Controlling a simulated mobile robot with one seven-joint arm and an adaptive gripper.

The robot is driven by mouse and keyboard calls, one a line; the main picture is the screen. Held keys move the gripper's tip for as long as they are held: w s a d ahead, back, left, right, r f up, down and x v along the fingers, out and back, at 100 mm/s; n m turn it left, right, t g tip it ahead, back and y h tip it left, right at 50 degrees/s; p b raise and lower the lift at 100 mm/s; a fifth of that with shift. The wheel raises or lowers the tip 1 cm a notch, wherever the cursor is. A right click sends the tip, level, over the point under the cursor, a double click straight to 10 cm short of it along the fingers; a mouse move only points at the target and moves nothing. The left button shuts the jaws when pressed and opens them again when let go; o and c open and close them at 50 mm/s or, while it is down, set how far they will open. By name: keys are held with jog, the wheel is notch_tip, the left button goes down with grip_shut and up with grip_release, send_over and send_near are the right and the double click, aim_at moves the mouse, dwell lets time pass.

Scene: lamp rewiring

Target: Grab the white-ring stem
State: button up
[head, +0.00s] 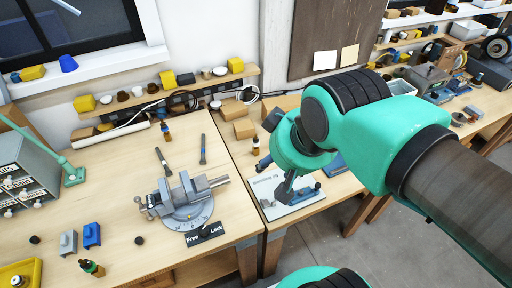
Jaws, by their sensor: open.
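I cannot pick out a stem with a white ring for certain in the head view. Two slim dark tool-like pieces lie on the left bench behind the vise, one left (162,161) and one right (203,149); no white ring can be made out on either. My gripper (272,178) is open, over the pale jig board (301,207) on the right bench. Dark and blue parts show on the board below it. My gripper and arm hide part of the board, and whether anything lies between the fingers is unclear.
A grey vise (185,198) with a Free/Lock plate (206,234) stands on the left bench. Blue (92,235) and grey (68,243) blocks, a small bottle (92,268) and a drawer cabinet (25,170) are left of it. Cardboard boxes (243,128) sit behind the board.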

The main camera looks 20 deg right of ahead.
jog(key=shift+w, duration=0.1)
jog(key=w+d+f+m+g+p, duration=0.1)
jog(key=w+d+f+g+p, duration=0.1)
jog(key=w, duration=0.9)
jog(key=w+d+f+m+g+p, duration=0.1)
jog(key=w+d+f, duration=0.15)
jog(key=w, duration=0.85)
jog(key=w+d+f+g+p, duration=0.1)
jog(key=w+d+f, duration=0.1)
jog(key=w+f, duration=0.3)
jog(key=w+d+f+m+p, duration=0.1)
jog(key=w+d+f, duration=0.1)
jog(key=w+f, duration=0.2)
jog(key=w+d+f+g+p, duration=0.1)
jog(key=w+d+f, duration=0.2)
jog(key=w+f, duration=0.2)
jog(key=shift+w+f+m+g, duration=0.15)
jog(key=shift+w+f, duration=0.05)
jog(key=shift+f, duration=0.7)
jog(key=shift+w+f+m+g, duration=0.15)
jog(key=shift+f, duration=0.75)
jog(key=shift+w+d+f, duration=0.1)
jog(key=shift+f, duration=0.25)
